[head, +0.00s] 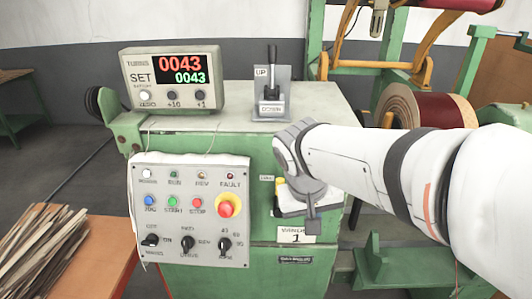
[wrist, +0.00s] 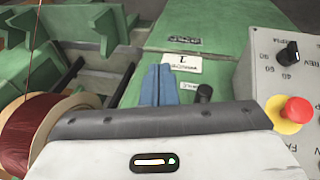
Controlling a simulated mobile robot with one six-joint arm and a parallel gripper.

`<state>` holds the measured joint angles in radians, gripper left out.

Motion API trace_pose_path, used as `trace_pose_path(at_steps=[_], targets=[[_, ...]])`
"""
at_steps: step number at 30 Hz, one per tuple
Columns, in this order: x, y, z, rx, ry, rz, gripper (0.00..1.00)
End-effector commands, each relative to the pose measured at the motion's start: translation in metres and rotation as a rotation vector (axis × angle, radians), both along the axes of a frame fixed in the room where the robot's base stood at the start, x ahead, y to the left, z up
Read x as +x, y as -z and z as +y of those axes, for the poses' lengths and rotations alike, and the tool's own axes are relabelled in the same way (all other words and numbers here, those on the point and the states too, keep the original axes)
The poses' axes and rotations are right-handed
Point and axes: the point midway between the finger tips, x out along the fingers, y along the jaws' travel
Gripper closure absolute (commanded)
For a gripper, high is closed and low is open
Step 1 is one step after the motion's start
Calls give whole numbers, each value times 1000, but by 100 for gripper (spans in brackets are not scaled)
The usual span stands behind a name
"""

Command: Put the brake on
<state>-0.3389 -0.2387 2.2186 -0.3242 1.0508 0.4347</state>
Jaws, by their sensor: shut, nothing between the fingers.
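A black lever (head: 272,72) stands upright on the cabinet top in a plate marked UP and DOWN.
The control panel (head: 191,210) carries lamps, buttons, selector knobs and a red emergency stop (head: 227,207). A counter (head: 172,79) reading 0043 stands on the cabinet. A spool of dark red wire (wrist: 32,130) is close at the left in the wrist view.

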Motion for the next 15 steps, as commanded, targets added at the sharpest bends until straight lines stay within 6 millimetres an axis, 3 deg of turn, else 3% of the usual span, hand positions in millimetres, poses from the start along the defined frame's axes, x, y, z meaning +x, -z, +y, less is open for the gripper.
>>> trace_pose_path(at_steps=[1, 3, 9, 15], targets=[[17, -17, 23, -45, -20, -19, 100], [35, -33, 48, -101, -19, -63, 100], [66, -65, 113, -191, -12, -200, 100], [74, -76, 138, -214, -4, -261, 100]])
